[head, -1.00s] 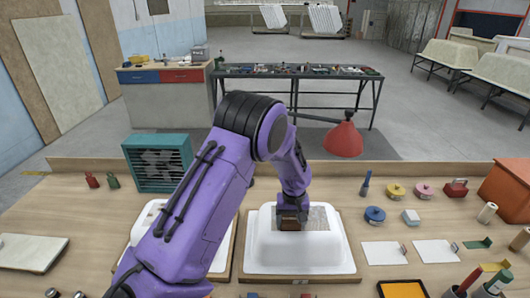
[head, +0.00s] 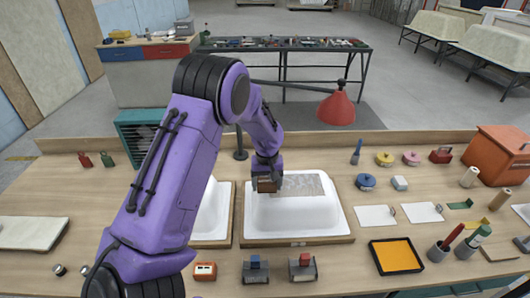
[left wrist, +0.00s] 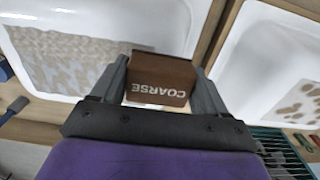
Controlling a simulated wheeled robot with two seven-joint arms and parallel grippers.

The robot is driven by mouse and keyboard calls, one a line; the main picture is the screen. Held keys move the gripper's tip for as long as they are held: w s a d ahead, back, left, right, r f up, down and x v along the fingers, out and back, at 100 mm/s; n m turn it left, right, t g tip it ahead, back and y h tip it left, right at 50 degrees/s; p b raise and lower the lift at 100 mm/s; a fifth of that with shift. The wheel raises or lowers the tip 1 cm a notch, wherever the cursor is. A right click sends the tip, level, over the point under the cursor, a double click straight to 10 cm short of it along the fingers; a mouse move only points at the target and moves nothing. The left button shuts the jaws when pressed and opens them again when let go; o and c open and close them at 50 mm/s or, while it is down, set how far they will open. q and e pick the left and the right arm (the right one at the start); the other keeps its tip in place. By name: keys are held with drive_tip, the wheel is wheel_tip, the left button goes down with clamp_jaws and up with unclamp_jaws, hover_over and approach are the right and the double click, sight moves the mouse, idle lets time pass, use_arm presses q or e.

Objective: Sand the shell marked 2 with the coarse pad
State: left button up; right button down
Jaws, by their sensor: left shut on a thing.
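My left gripper (head: 266,180) is shut on the brown coarse pad (head: 268,186). In the left wrist view the pad (left wrist: 160,78) sits between the fingers with the word COARSE readable. The gripper is over the far left part of a white shell (head: 290,215), beside a grey-brown mottled patch (head: 303,184). In the left wrist view this patch (left wrist: 75,62) lies left of the pad. I cannot tell whether the pad touches the shell. A second white shell (head: 212,216) stands to the left, partly behind my arm; brown blotches (left wrist: 298,102) show on it. No number is readable. My right gripper is out of view.
A teal slatted box (head: 133,140) stands behind my arm at the left. Pads, cards and an orange tray (head: 396,255) are at the right. Bench around them is partly clear.

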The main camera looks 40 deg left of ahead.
sight(268, 182)
use_arm(q)
drive_tip(key=shift+w+d+r, duration=0.1)
drive_tip(key=shift+w+r, duration=0.15)
drive_tip(key=shift+r, duration=0.55)
drive_tip(key=shift+s+r, duration=0.1)
drive_tip(key=shift+r, duration=1.75)
